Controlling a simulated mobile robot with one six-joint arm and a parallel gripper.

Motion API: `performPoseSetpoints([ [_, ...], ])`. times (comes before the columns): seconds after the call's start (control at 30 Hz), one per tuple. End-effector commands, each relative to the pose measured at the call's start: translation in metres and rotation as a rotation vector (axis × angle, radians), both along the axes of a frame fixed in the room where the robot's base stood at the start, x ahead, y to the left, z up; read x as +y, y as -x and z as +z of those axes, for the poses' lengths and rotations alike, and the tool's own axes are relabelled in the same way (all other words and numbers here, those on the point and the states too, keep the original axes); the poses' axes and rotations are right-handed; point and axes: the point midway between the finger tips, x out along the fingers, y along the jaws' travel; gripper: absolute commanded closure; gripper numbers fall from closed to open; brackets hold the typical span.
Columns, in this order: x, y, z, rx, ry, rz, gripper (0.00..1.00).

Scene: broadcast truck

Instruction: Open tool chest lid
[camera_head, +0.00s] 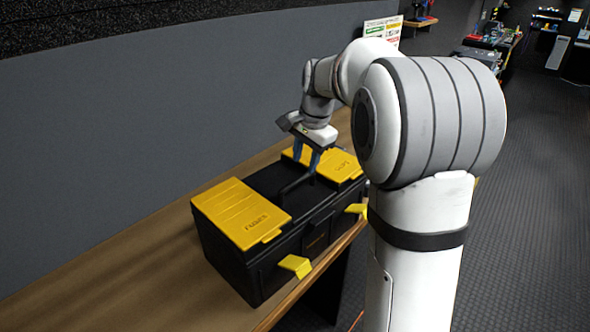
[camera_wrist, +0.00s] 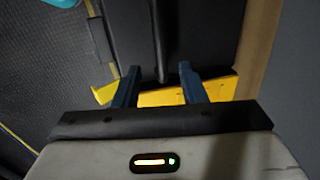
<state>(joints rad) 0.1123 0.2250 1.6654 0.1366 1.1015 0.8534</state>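The tool chest (camera_head: 272,258) is black with yellow panels on its lid (camera_head: 240,215) and stands on the wooden bench. Its lid is down. Two yellow latches (camera_head: 296,265) stick out from the front face. A black handle (camera_head: 297,184) rises from the middle of the lid; it also shows in the wrist view (camera_wrist: 159,35). My gripper (camera_head: 307,170) is over the lid at the handle, blue fingers pointing down. In the wrist view my gripper (camera_wrist: 159,72) has its fingers apart, with the handle's line between them. Contact with the handle cannot be told.
The wooden bench (camera_head: 110,280) runs along a grey wall (camera_head: 150,120) close behind the chest. Bare bench top lies to the chest's left. Open dark floor (camera_head: 535,200) lies to the right, with other cluttered benches at the back right.

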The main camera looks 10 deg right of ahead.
Motion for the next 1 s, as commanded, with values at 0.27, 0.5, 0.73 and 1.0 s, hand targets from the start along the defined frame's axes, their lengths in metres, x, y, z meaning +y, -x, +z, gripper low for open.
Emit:
performPoseSetpoints([
  [0.27,0.004,-0.007,-0.04,0.001,0.001,0.002,0.62],
  [0.5,0.005,-0.008,-0.053,-0.001,0.001,0.002,0.62],
  [0.73,0.004,-0.008,-0.052,-0.002,0.001,0.002,0.66],
  [1.0,0.004,-0.008,-0.052,-0.002,0.001,0.001,0.88],
])
